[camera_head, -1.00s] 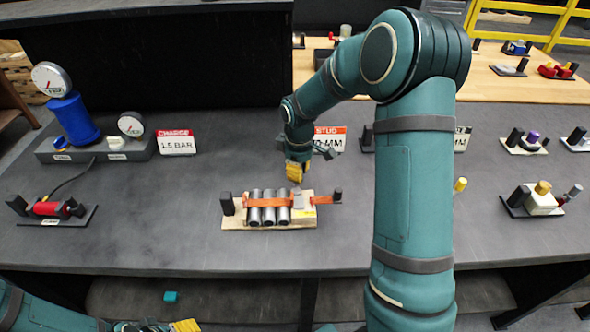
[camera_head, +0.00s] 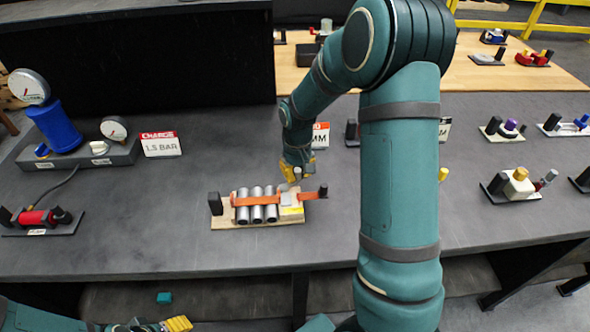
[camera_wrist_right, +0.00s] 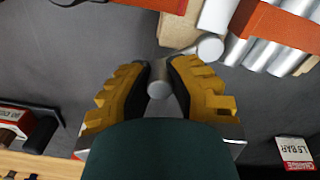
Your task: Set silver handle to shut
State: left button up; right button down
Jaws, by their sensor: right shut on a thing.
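A wooden board (camera_head: 222,222) lies on the dark bench and bears silver cylinders (camera_head: 257,213) under an orange strap (camera_head: 245,201). A small silver handle-like piece (camera_head: 284,187) shows at the board's right part, just below the fingers of my right gripper (camera_head: 297,176). In the right wrist view, my right gripper (camera_wrist_right: 158,84) is shut on a grey, round-ended piece (camera_wrist_right: 158,89), which I take to be the silver handle.
A black post (camera_head: 215,204) stands at the board's left end, another (camera_head: 323,191) at its right. A gauge unit (camera_head: 75,155) with a sign (camera_head: 161,144) is at left, a red fixture (camera_head: 38,219) before it. Several fixtures stand at right. Bench around the board is clear.

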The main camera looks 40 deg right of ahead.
aim_at(298, 170)
jog(key=shift+s+m, duration=0.15)
jog(key=shift+m, duration=0.15)
dwell(0.4)
jog(key=c, duration=0.8)
grip_release()
jog(key=shift+c, duration=0.2)
notch_tip(298, 170, up, 12)
